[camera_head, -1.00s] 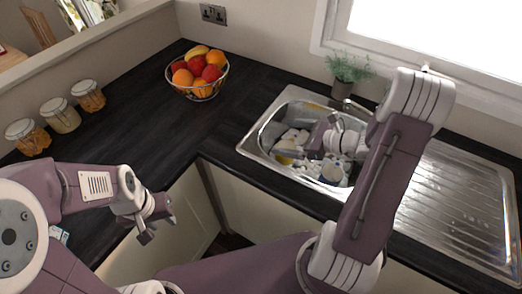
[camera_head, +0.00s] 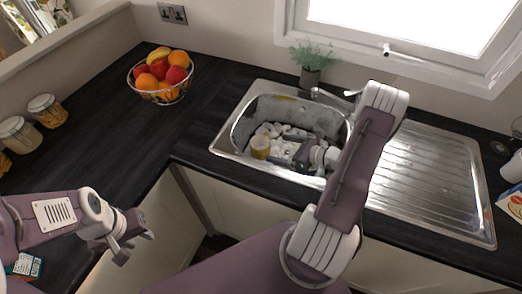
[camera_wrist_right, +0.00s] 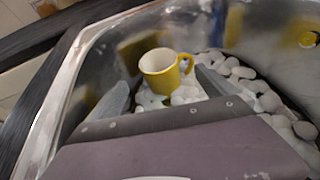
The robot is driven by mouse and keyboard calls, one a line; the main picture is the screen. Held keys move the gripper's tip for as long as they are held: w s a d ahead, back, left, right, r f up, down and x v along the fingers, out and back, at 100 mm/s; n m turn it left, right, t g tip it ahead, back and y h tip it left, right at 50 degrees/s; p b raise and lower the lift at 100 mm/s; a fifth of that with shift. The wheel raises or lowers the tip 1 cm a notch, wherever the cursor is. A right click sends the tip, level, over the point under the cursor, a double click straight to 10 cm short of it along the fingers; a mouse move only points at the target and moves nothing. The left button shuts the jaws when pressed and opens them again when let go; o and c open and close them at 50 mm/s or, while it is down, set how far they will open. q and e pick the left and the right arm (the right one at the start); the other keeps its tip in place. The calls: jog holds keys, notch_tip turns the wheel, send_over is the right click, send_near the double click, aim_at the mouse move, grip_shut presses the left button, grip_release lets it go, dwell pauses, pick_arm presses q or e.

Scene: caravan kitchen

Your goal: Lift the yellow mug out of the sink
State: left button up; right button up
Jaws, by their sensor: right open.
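The yellow mug (camera_head: 260,147) is in the left part of the sink basin (camera_head: 240,128), on white rounded lumps. In the right wrist view the mug (camera_wrist_right: 162,70) looks upright, with its pale inside showing and its handle to the right. My right gripper (camera_head: 298,153) is inside the basin, to the right of the mug. In the wrist view its two fingers (camera_wrist_right: 165,92) are apart and the mug shows beyond them, between their tips; I cannot tell whether they touch it. My left gripper (camera_head: 136,243) hangs in front of the counter, away from the sink; its jaw gap is unclear.
White pebble-like lumps (camera_wrist_right: 268,100) cover the basin floor. The ribbed drainboard (camera_head: 430,180) lies right of the basin. A plant pot (camera_head: 310,76) and tap (camera_head: 330,96) stand behind it. A fruit bowl (camera_head: 160,93) and jars (camera_head: 47,110) stand on the dark counter to the left.

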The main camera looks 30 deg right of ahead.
aim_at(266, 143)
jog(key=x, duration=0.7)
jog(key=shift+r, duration=0.15)
jog(key=shift+s, duration=0.1)
jog(key=shift+c, duration=1.2)
grip_shut()
jog(key=shift+r, duration=0.15)
jog(key=shift+r, duration=0.35)
jog(key=r, duration=0.2)
jog(key=s+r, duration=0.1)
jog(key=r, duration=0.1)
jog(key=shift+d, duration=0.25)
jog(key=s+d+r, duration=0.2)
jog(key=s+r, duration=0.4)
jog(key=s, duration=0.4)
jog(key=shift+d+p, duration=0.3)
jog(key=shift+d, duration=0.05)
